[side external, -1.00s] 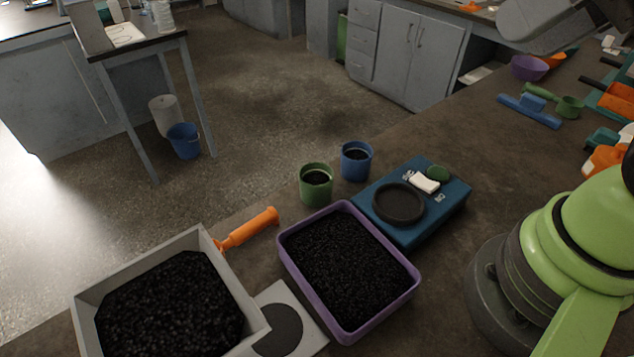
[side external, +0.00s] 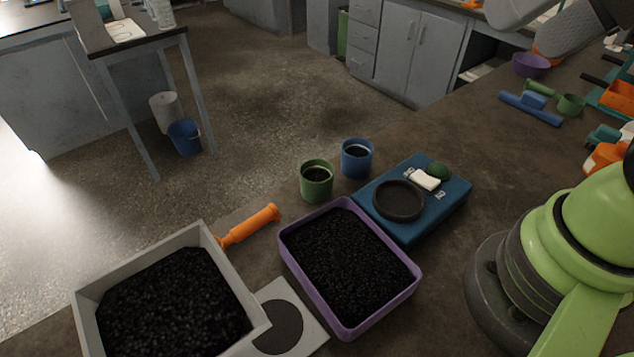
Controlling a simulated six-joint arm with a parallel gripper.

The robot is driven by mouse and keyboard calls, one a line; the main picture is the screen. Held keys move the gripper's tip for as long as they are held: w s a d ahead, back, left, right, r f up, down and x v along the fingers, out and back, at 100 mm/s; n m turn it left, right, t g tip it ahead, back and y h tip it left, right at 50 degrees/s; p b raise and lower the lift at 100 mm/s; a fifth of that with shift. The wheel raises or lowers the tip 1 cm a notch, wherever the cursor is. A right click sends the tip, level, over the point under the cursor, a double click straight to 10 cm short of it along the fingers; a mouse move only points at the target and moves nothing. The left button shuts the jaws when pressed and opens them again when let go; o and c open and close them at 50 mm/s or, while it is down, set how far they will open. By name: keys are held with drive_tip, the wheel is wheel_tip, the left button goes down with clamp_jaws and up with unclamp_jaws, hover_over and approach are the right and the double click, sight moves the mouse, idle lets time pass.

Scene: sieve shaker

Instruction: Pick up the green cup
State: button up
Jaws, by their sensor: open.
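The green cup (side external: 316,187) stands upright on the bench near its far edge, with dark material inside. A blue cup (side external: 356,160) with dark contents stands just behind it to the right. The purple tray (side external: 411,287) of black granules lies in front of the green cup. My gripper is not in view; only my green arm links at the right and a grey part of my arm at the top right show. Nothing is touching the green cup.
A blue scale (side external: 454,205) with a dark round pan sits right of the cups. A grey bin (side external: 90,318) of black granules and an orange-handled tool (side external: 250,226) lie to the left. A purple bowl (side external: 531,64) and several tools are at the far right.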

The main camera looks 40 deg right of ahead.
drive_tip(key=n+g+h, duration=0.2)
drive_tip(key=n+g, duration=0.5)
drive_tip(key=n, duration=0.2)
hover_over(317, 180)
drive_tip(key=s+a, duration=0.2)
wheel_tip(317, 180, down, 25)
drive_tip(key=shift+r, duration=0.2)
drive_tip(key=shift+d+f, duration=0.2)
drive_tip(key=shift+f, duration=2.8)
drive_tip(key=c, duration=1.1)
drive_tip(key=shift+o, duration=0.2)
